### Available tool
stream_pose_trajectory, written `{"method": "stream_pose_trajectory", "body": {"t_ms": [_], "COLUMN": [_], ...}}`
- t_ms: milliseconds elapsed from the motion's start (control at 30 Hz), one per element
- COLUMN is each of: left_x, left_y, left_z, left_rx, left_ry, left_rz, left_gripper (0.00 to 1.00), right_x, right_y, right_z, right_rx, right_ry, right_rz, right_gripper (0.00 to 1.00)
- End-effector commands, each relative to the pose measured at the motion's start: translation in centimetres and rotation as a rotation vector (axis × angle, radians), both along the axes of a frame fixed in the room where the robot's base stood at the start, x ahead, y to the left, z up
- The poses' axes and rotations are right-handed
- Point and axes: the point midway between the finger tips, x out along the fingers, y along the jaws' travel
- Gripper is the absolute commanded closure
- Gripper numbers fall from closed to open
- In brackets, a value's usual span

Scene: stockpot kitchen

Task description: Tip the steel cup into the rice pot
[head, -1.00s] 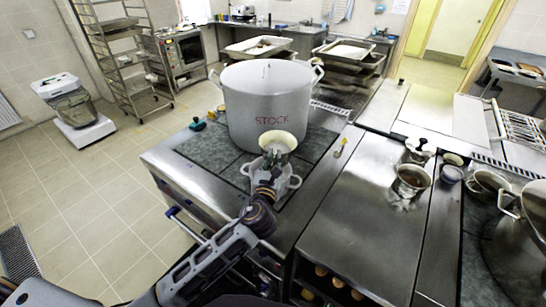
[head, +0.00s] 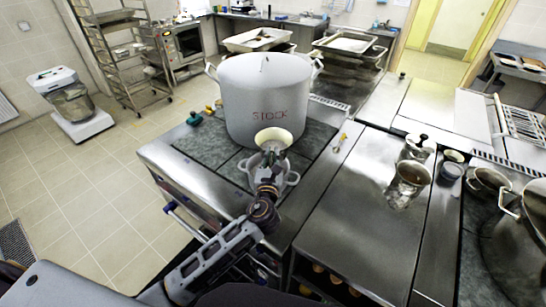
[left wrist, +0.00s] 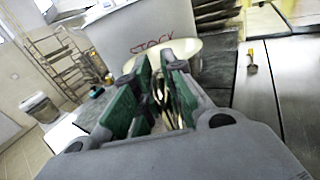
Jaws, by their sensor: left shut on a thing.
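My left gripper (head: 268,165) is shut on a steel cup (head: 273,141), seen as a pale cream round mouth with a tapered body. In the left wrist view, shiny metal (left wrist: 172,105) shows between the green finger pads. The rice pot (head: 289,181), a small pale two-handled pot, stands on the stove just below the cup in the picture. The gripper and cup hide much of its mouth. I cannot tell how high the cup is above it or how far it is tilted. My right gripper is not in view.
A large stockpot (head: 248,95) marked STOCK stands right behind the rice pot. A steel counter (head: 350,215) to the right is mostly clear, with metal vessels (head: 410,177) at its far right. A small yellow-handled tool (head: 341,141) lies by the stove. A teal object (head: 194,118) sits at the left.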

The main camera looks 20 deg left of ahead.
Motion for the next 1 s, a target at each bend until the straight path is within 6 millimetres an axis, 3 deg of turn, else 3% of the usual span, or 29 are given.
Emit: {"method": "stream_pose_trajectory", "body": {"t_ms": [567,1000], "left_x": [0.6,3.2], "left_y": [0.0,-0.3], "left_z": [1.4,7.7], "left_rx": [-0.005,-0.006], "left_ry": [-0.008,-0.009], "left_rz": [-0.001,0.004], "left_gripper": [1.0,1.0], "right_x": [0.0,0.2], "right_y": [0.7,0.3], "right_z": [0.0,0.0], "right_rx": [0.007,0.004], "right_ry": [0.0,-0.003], "right_rz": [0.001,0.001], "right_gripper": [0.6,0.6]}}
